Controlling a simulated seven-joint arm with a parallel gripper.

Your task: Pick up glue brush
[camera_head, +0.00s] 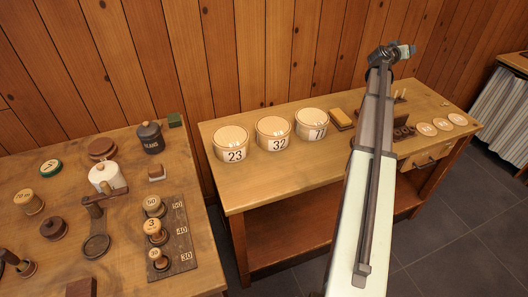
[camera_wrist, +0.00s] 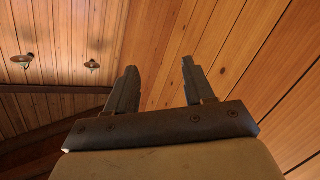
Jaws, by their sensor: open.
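I cannot make out a glue brush for certain in either view; things on the tables are small, and my arm covers part of the right table. My gripper (camera_wrist: 159,66) is open and empty in the wrist view, its two fingers apart against the plank wall. In the head view my gripper (camera_head: 404,50) is raised high above the back of the right table (camera_head: 240,190), near the wall, apart from everything on the tables.
The left table (camera_head: 60,160) holds a dark canister (camera_head: 150,138), a white pot (camera_head: 103,178) and a numbered spool board (camera_head: 183,247). On the right table stand three numbered round tubs, first tub (camera_head: 231,144), and pale discs (camera_head: 426,129). A gap separates the tables.

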